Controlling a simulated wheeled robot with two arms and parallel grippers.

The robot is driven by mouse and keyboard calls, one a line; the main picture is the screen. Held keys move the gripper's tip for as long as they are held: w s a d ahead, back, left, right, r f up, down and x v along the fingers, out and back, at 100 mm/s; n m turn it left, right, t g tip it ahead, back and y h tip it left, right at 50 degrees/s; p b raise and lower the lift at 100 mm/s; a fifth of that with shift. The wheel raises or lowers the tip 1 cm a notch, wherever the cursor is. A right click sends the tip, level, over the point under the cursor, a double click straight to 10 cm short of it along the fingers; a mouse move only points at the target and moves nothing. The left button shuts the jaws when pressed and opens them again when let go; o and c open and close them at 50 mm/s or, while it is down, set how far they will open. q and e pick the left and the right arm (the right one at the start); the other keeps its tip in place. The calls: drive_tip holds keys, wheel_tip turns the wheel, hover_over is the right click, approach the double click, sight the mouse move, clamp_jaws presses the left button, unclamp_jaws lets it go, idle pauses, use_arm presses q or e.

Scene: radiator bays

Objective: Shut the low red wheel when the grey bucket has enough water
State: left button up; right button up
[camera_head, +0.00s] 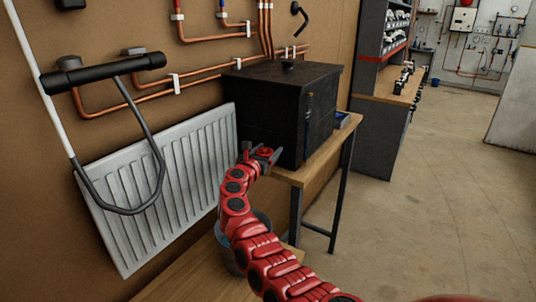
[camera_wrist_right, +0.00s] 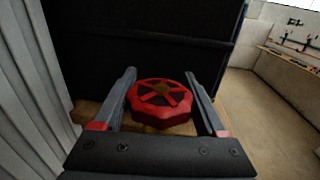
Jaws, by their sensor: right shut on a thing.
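The low red wheel (camera_wrist_right: 160,102) sits between the two fingers of my right gripper (camera_wrist_right: 164,97) in the right wrist view. The fingers are shut on its rim from both sides. In the head view my right gripper (camera_head: 262,153) is at the front of the black box, with the wheel a small red patch between its fingers. The grey bucket (camera_head: 223,247) stands low beside the radiator, partly hidden behind my right arm. Its water level cannot be seen. My left gripper is not in view.
A white radiator (camera_head: 165,180) leans along the wall at left. A black box (camera_head: 285,100) stands on a wooden bench (camera_head: 325,150). Copper pipes (camera_head: 190,88) run along the wall. The floor at right is clear.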

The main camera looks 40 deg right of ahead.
drive_tip(key=shift+r, duration=0.1)
drive_tip(key=o, duration=1.3)
drive_tip(key=shift+s+a+p, duration=0.15)
drive_tip(key=shift+a+p, duration=0.15)
drive_tip(key=shift+a, duration=0.2)
drive_tip(key=v, duration=0.4)
drive_tip(key=p+v, duration=0.1)
drive_tip(key=v, duration=0.2)
drive_tip(key=shift+s+a+f, duration=0.2)
drive_tip(key=shift+s+a, duration=0.1)
drive_tip(key=b+v, duration=0.1)
drive_tip(key=v, duration=0.7)
drive_tip(key=shift+s+a+r+b, duration=0.1)
drive_tip(key=shift+s+a+b, duration=0.05)
drive_tip(key=shift+a+b, duration=0.15)
drive_tip(key=shift+d, duration=0.1)
